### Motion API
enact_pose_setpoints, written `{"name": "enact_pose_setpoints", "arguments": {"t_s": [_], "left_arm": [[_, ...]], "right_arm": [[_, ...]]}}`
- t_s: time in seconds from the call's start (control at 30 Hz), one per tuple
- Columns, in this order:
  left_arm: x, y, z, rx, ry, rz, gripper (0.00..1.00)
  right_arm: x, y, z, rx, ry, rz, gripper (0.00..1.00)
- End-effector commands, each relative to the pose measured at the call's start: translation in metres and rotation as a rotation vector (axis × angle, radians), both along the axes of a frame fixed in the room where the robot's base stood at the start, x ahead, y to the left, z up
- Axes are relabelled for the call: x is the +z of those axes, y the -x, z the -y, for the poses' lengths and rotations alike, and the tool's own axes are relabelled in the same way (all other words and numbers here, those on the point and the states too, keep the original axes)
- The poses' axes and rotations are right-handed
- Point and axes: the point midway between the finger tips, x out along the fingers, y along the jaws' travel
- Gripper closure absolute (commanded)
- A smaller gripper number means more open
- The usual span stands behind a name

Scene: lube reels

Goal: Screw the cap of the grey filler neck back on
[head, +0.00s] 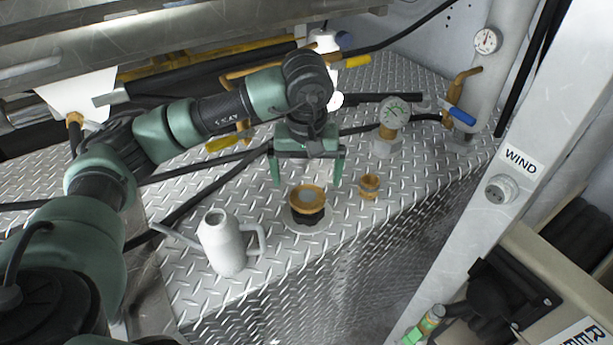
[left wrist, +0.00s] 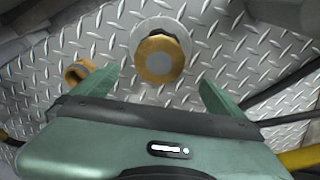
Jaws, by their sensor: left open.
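The filler neck (head: 307,215) stands on a round grey flange on the tread-plate deck, dark below with a brass top that has a grey disc in its middle. In the left wrist view this brass top (left wrist: 158,58) shows from above, just beyond the fingertips. I cannot tell whether the brass piece is a seated cap or the neck's own rim. A smaller brass piece (head: 370,185) stands to its right, and also shows in the left wrist view (left wrist: 77,71). My left gripper (head: 307,182) is open and empty, pointing down above and behind the neck. My right gripper is out of view.
A white watering can (head: 225,245) stands left of the neck. Black hoses cross the deck behind. The deck ends at a front edge; a WIND-labelled post (head: 490,190) is at right.

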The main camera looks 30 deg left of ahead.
Motion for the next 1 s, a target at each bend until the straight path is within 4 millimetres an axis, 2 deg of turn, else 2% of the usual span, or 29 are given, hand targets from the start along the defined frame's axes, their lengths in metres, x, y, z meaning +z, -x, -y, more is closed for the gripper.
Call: {"name": "enact_pose_setpoints", "arguments": {"t_s": [0.2,0.33,0.37,0.43,0.57,0.7,0.8,0.9,1.0], "left_arm": [[0.000,-0.001,0.001,0.319,-0.001,0.000,0.00],[0.000,0.000,0.000,0.429,0.000,0.001,0.00],[0.000,0.000,0.000,0.440,0.001,0.000,0.04],[0.003,0.000,0.000,0.463,0.004,-0.001,0.04],[0.017,-0.002,0.001,0.561,0.033,-0.015,0.04],[0.030,-0.003,0.000,0.761,0.080,-0.042,0.04],[0.033,-0.003,-0.001,0.897,0.107,-0.060,0.04],[0.033,-0.002,-0.002,1.004,0.124,-0.072,0.04],[0.030,-0.002,-0.003,1.066,0.133,-0.080,0.04]], "right_arm": [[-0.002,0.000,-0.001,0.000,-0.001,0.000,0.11],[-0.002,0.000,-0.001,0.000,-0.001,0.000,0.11],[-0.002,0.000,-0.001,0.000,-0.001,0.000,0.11],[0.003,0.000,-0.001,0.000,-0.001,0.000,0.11],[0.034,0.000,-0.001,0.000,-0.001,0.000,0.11],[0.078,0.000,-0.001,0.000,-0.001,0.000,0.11],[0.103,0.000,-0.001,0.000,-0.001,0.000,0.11],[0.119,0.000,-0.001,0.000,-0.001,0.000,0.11],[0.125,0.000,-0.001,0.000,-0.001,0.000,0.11]]}}
